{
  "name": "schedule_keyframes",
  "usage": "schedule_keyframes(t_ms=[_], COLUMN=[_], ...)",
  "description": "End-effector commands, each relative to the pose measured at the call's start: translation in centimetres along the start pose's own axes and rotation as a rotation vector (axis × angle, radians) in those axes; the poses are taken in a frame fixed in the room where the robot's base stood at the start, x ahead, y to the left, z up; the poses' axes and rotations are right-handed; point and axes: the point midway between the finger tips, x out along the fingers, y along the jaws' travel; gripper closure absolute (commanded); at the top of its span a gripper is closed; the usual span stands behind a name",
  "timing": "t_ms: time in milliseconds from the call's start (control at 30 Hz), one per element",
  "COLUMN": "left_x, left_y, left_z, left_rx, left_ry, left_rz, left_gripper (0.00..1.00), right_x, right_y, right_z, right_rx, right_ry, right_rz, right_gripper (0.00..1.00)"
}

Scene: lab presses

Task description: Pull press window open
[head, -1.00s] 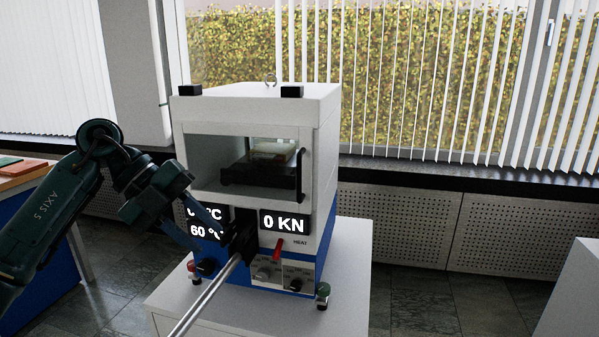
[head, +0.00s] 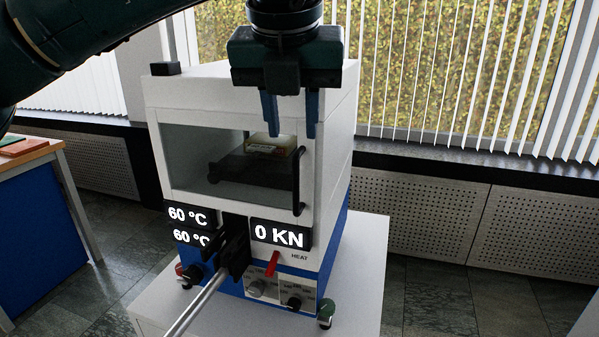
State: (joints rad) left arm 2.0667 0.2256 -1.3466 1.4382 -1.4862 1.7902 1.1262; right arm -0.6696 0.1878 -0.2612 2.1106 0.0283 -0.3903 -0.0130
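The press (head: 335,150) is a white and blue machine on a white stand. Its window (head: 195,160) is a clear pane in the front and looks closed. A black vertical bar handle (head: 298,182) sits at the pane's right edge. Through the pane I see a dark plate with a small yellowish block (head: 272,146) on it. My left gripper (head: 291,133) points down, with its two blue fingers apart and nothing between them. It is above the handle in the picture, not touching it. My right gripper is not in view.
A metal lever (head: 198,302) sticks out of a black mount (head: 233,246) at the press front. Displays read 60 °C and 0 KN. A red switch (head: 272,263) and knobs sit below. A blue-sided table (head: 35,215) stands at left.

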Motion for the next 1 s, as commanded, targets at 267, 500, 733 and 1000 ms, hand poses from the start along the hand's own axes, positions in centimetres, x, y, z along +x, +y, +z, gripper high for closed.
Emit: schedule_keyframes(t_ms=[267,500,733,1000], left_x=[5.9,9.8,11.3,11.4], left_y=[0.0,0.0,0.0,0.0], left_z=[-0.1,0.0,-0.1,-0.1], left_rx=[0.000,-0.001,-0.001,-0.001], left_ry=[0.006,0.004,0.003,0.002], left_rz=[-0.001,-0.002,-0.002,-0.003], left_gripper=[0.68,0.68,0.68,0.70], right_x=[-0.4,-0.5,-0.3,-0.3], right_y=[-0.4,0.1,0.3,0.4], right_z=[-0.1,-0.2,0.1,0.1], right_rx=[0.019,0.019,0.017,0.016], right_ry=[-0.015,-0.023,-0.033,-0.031], right_rz=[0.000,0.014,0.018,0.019], right_gripper=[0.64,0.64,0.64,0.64])
